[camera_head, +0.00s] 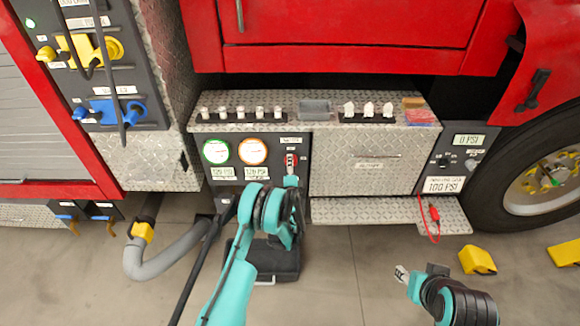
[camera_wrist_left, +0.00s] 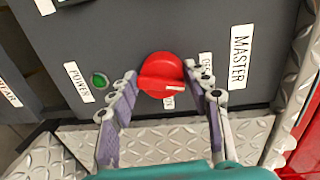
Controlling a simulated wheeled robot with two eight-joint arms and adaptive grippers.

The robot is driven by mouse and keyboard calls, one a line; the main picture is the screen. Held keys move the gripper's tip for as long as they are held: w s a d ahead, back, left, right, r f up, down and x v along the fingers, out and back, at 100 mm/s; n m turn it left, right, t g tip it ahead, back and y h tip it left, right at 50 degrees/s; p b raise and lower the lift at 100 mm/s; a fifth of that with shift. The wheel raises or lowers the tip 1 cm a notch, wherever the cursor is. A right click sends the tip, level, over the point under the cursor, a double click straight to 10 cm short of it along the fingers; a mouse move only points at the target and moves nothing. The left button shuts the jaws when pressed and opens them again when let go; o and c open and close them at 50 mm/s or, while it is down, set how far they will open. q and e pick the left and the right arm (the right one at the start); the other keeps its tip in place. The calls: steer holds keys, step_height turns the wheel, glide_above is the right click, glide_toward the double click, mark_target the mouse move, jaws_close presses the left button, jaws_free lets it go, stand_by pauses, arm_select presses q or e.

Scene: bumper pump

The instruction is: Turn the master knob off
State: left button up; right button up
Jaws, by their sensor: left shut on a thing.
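The red master knob (camera_wrist_left: 161,72) sits on a dark panel beside a white MASTER label (camera_wrist_left: 241,57). My left gripper (camera_wrist_left: 160,78) has one finger on each side of the knob and is shut on it. The knob's pale pointer mark faces the lower right, between two small labels partly hidden by the knob and the right finger. In the head view the knob (camera_head: 291,160) shows just above my left wrist, which hides most of the left fingers. My right gripper (camera_head: 402,274) is over the floor at the lower right, away from the panel; its fingers are too small to judge.
A green POWER light (camera_wrist_left: 99,80) is left of the knob. Two round gauges (camera_head: 234,151) are on the same panel. A diamond-plate box (camera_head: 365,160) stands to its right, with a step (camera_head: 385,212) below. A grey hose (camera_head: 165,260) and yellow chocks (camera_head: 477,260) are near the floor.

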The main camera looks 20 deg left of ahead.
arm_select(q)
steer(key=shift+w+d+n, duration=0.1)
steer(key=shift+n, duration=1.1)
steer(key=o, duration=1)
steer(key=shift+o, duration=0.2)
